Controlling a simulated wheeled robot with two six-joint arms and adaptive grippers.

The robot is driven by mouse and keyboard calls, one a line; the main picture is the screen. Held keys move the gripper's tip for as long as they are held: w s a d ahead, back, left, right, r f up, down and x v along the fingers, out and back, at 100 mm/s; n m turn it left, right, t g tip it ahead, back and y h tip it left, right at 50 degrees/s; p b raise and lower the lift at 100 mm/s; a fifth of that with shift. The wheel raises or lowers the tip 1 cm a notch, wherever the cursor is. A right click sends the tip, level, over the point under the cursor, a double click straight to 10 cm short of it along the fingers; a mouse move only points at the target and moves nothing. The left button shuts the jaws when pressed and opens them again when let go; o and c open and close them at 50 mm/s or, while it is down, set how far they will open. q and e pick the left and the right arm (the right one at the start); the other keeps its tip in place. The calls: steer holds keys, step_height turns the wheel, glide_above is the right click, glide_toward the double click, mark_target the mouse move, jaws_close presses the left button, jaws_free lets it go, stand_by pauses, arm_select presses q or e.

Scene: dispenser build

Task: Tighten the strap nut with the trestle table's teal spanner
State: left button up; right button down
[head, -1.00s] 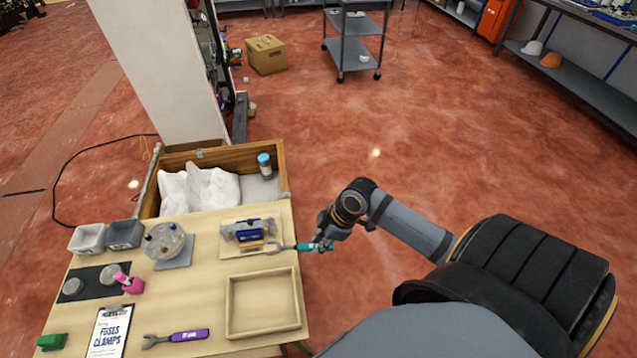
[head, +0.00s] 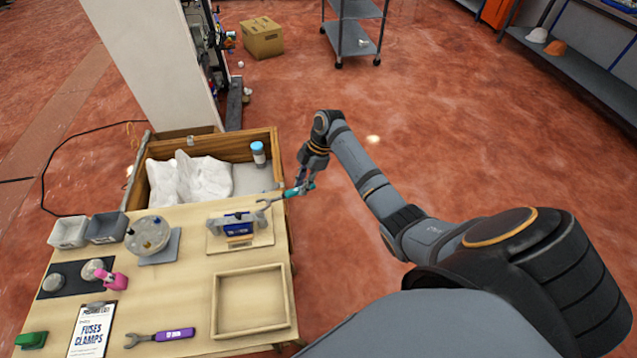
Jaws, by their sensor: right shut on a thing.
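My right gripper (head: 304,187) is shut on the teal spanner (head: 291,192) at the table's right edge. The spanner's grey open jaw (head: 264,204) points left, above the back right of the table. It is close to the blue and grey strap fixture (head: 238,227) on its wooden board (head: 264,239); I cannot tell whether they touch. The strap nut is too small to make out. My left gripper is not in view.
A purple-handled spanner (head: 174,334) lies at the table's front, beside an empty wooden tray (head: 217,300). A clipboard (head: 90,334), pink tool (head: 115,281), round dispenser part (head: 148,234) and grey bins (head: 69,231) stand left. An open crate (head: 265,146) adjoins the table's back.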

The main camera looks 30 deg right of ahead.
mark_target(296, 190)
steer(key=shift+w+a+r+n, duration=0.35)
steer(key=shift+w+a+n, duration=0.35)
steer(key=shift+w+a, duration=0.1)
step_height(296, 190, down, 2)
steer(key=shift+b, duration=1.2)
steer(key=shift+r+p, duration=0.1)
steer(key=shift+p, duration=0.2)
steer(key=shift+f+b, duration=0.8)
steer(key=shift+f, duration=0.55)
